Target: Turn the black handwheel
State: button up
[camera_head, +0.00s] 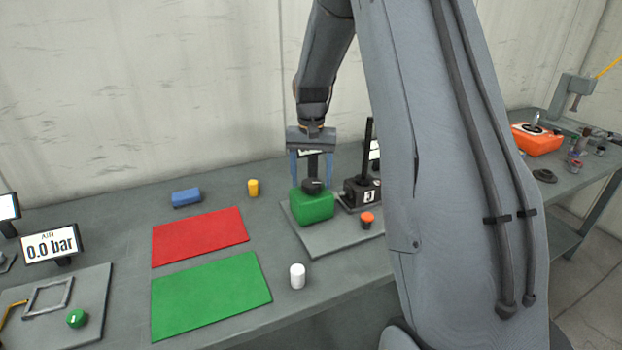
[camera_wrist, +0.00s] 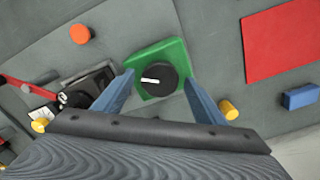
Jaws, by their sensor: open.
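The black handwheel (camera_head: 312,186) sits on top of a green box (camera_head: 314,208) on a grey plate. In the wrist view the black handwheel (camera_wrist: 157,79) is a round disc with a white mark pointing left, on the green box (camera_wrist: 172,54). My gripper (camera_head: 312,168) is above the box, its two blue fingers apart. In the wrist view my gripper (camera_wrist: 160,98) has one finger on each side of the handwheel in the picture, with nothing held. I cannot tell whether the fingertips touch the box or the wheel.
A black device with a lever (camera_head: 361,188) stands close right of the green box. An orange-red knob (camera_head: 367,219) is in front of it. A red mat (camera_head: 200,236), a green mat (camera_head: 210,294), a yellow cylinder (camera_head: 253,187), a blue block (camera_head: 186,197) and a white cylinder (camera_head: 297,276) lie left.

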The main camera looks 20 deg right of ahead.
aim_at(311, 182)
notch_tip(311, 182, up, 8)
jog(key=shift+f+b, duration=0.2)
jog(key=shift+b, duration=0.9)
jog(key=s+a+f+n, duration=0.3)
jog(key=s+a+f, duration=0.2)
jog(key=s, duration=0.7)
jog(key=s+a+f+n+t+b, duration=0.1)
jog(key=s+a+f+n, duration=0.2)
jog(key=s, duration=0.9)
jog(key=a+f, duration=0.2)
jog(key=a, duration=0.2)
jog(key=shift+a+f, duration=0.3)
jog(key=shift+d, duration=0.1)
